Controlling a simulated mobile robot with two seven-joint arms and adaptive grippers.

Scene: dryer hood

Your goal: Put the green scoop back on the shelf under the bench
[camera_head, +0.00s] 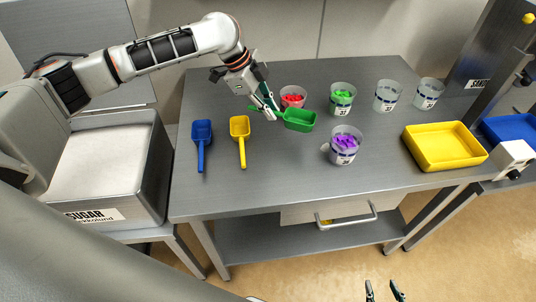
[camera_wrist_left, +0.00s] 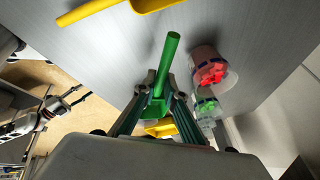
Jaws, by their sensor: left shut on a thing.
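The green scoop (camera_head: 301,121) is held above the bench top, with its bowl to the right of my left gripper (camera_head: 271,108). In the left wrist view, the fingers of my left gripper are closed on the scoop's green handle (camera_wrist_left: 169,55). The shelf (camera_head: 290,241) under the bench (camera_head: 225,186) is a grey metal sheet, and its visible part looks bare. Its back is hidden by the bench top and a drawer. My right gripper (camera_head: 384,292) shows only its fingertips at the bottom edge, apart, with nothing between them.
Blue (camera_head: 202,140) and yellow (camera_head: 240,135) scoops lie on the bench. Cups hold red (camera_head: 293,97), green (camera_head: 342,98) and purple (camera_head: 344,144) pieces; two paler cups stand behind. A yellow tray (camera_head: 444,146) is at right. A drawer (camera_head: 340,212) hangs under the bench front. A sugar bin (camera_head: 108,170) stands left.

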